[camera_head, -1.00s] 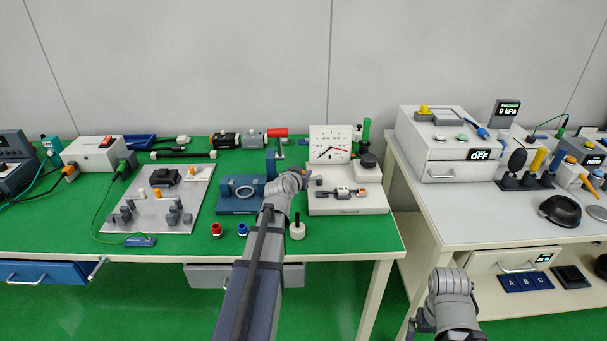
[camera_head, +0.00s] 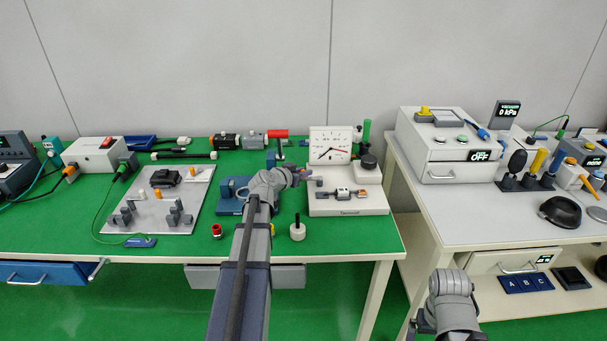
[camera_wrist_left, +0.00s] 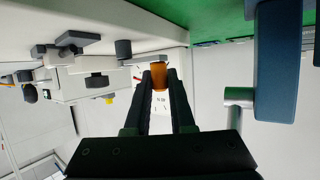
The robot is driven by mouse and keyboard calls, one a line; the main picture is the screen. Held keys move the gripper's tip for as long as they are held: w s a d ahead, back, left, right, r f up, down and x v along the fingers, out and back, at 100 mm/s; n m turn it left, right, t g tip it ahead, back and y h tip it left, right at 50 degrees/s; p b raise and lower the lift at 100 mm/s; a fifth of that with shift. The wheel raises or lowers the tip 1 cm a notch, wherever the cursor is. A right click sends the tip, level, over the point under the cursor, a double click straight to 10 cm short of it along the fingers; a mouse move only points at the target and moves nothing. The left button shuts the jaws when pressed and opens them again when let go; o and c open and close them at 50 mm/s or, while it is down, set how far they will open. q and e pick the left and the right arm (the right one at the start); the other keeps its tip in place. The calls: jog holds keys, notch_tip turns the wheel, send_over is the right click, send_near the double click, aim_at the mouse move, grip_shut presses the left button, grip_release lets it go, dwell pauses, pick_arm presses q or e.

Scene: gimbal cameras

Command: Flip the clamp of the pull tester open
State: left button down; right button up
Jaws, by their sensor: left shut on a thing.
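The pull tester's white base (camera_head: 350,206) stands at the right end of the green bench, with its dial gauge (camera_head: 331,145) upright at the back. Small grey and orange-brown clamp parts (camera_head: 343,193) sit on the base. My left gripper (camera_head: 303,176) is at the base's left edge. In the left wrist view, an orange handle (camera_wrist_left: 159,80) with a grey lever (camera_wrist_left: 150,58) lies between the fingertips, and the gripper is shut on it.
A blue fixture (camera_head: 230,188) stands left of my left wrist, partly hidden by it; a blue block (camera_wrist_left: 278,60) is close in the wrist view. A red piece (camera_head: 216,231) and a white knobbed piece (camera_head: 297,230) stand in front. A second table (camera_head: 470,225) is to the right.

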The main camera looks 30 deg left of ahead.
pick_arm(q)
jog(key=shift+w+h, duration=0.1)
jog(key=shift+h, duration=0.2)
jog(key=c, duration=0.8)
grip_release()
jog(key=shift+o, duration=0.2)
jog(key=p+v, duration=0.3)
jog(key=v, duration=0.4)
jog(key=shift+s, duration=0.4)
jog(key=shift+r, duration=0.1)
